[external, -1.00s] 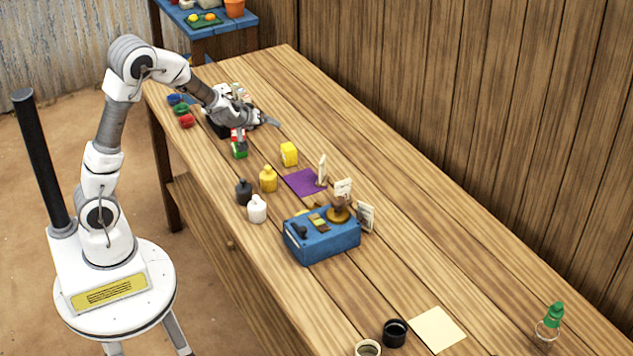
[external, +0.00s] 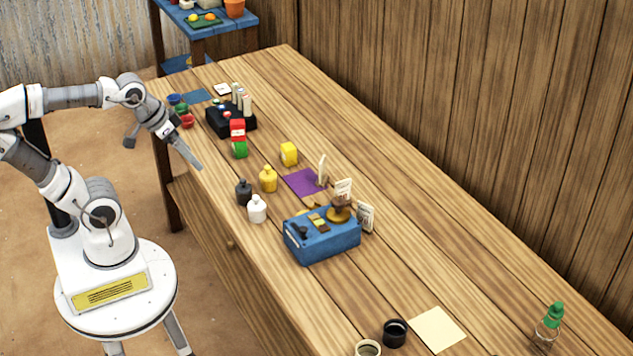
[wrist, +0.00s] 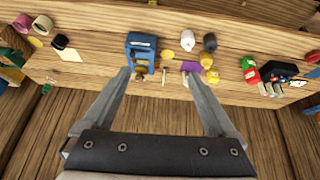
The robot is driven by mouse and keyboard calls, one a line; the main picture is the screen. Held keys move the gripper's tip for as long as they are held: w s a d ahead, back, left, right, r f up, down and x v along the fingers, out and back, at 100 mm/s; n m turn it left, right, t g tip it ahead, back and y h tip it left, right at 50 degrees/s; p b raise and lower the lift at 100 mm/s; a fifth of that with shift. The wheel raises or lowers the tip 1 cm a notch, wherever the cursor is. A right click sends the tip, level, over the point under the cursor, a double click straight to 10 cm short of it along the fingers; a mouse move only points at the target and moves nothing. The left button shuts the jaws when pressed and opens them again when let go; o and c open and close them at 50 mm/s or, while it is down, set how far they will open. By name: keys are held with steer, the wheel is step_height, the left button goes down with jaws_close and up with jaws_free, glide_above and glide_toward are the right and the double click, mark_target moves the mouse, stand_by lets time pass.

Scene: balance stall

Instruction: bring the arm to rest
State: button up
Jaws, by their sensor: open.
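The fingers appear clear of the table's objects. The exact height of the fingertips over the table edge is hard to tell.
A black box with upright bottles (external: 232,120) and red and green blocks (external: 238,140) stand right of my gripper. Black, white and yellow bottles (external: 268,179) stand nearer. A blue box (external: 325,243) is mid-table.

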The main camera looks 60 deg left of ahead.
steer(key=shift+s+a, duration=0.15)
steer(key=shift+s, duration=0.65)
stand_by(0.7)
